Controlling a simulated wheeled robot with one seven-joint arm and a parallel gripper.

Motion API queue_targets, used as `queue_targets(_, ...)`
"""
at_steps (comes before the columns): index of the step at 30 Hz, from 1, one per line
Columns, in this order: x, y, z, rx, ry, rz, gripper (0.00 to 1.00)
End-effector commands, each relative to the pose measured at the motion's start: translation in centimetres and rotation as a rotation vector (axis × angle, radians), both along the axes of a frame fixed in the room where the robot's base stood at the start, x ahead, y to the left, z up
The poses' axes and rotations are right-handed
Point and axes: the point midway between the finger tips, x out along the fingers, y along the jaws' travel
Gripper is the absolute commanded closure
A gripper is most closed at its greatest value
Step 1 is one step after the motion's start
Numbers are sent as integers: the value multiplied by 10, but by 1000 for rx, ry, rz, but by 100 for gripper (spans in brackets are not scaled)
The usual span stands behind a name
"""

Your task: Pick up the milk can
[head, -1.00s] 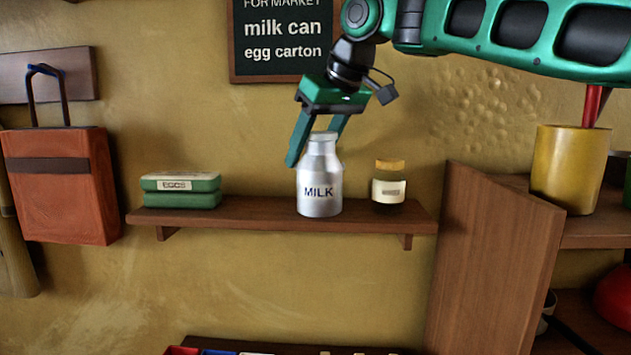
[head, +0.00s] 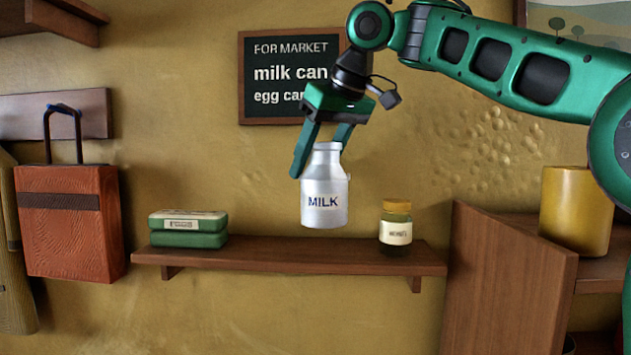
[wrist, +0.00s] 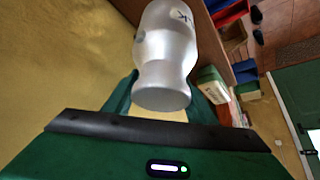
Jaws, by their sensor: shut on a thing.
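The milk can (head: 324,203) is a silver metal can with a narrow neck and the word MILK on its front. My green gripper (head: 321,160) is shut on the can near its neck, coming from above. The can hangs upright in the air, its base a little above the wooden wall shelf (head: 290,258). In the wrist view, the can (wrist: 163,55) sits between the two green fingers of my gripper (wrist: 158,92). The far finger is partly hidden behind the can's neck.
A green egg carton (head: 188,229) stands on the shelf's left part. A small yellow-lidded jar (head: 396,226) stands to the right. A wooden side panel (head: 505,280) rises beyond the shelf's right end. A chalkboard sign (head: 290,75) and a brown bag (head: 70,225) hang on the wall.

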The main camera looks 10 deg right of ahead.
Motion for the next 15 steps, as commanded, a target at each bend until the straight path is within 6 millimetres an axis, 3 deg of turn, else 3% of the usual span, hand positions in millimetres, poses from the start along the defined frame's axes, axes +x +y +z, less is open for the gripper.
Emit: queue_targets(15,3,-2,31,-2,-5,-4,77)
